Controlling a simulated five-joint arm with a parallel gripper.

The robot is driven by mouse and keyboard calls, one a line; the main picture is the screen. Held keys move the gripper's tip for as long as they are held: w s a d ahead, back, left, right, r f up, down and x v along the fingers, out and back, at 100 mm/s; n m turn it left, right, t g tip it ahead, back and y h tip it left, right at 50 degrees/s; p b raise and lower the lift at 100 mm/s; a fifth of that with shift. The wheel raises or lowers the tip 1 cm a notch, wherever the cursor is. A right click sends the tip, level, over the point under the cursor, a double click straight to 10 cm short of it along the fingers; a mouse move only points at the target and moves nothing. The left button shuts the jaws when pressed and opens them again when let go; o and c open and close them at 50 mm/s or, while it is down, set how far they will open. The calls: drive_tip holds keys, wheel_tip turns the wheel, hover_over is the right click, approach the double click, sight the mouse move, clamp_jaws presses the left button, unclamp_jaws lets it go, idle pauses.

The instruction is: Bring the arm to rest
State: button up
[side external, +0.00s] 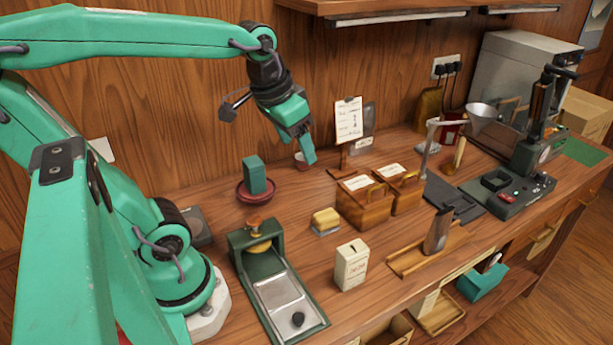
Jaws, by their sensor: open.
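My gripper (303,145) hangs from my raised green arm in the upper middle of the side external view. It points down and is open, with no object visible in it. It is above the back part of the wooden bench (215,225). A small reddish cup (299,164) shows behind or beside the fingertips; I cannot tell how close they are. A dark green block (254,174) stands upright in a dark red dish (243,196) to the left of my gripper, apart from it.
A green press with a metal tray (285,293), a yellow block on a stand (325,219) and a cream box (351,265) stand in front. Wooden boxes (365,211) are right of my gripper. A shelf (400,8) hangs above.

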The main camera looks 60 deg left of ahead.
drive_tip(key=shift+m+t, duration=0.4)
drive_tip(key=shift+t, duration=0.4)
drive_tip(key=shift+s+d+f, duration=0.2)
drive_tip(key=shift+s+d, duration=0.4)
drive_tip(key=shift+s, duration=0.15)
drive_tip(key=shift+s+d+f, duration=0.25)
drive_tip(key=shift+s+d, duration=0.3)
drive_tip(key=shift+s, duration=0.15)
drive_tip(key=shift+s+d+f, duration=0.2)
drive_tip(key=shift+s+d, duration=0.4)
drive_tip(key=shift+s, duration=0.15)
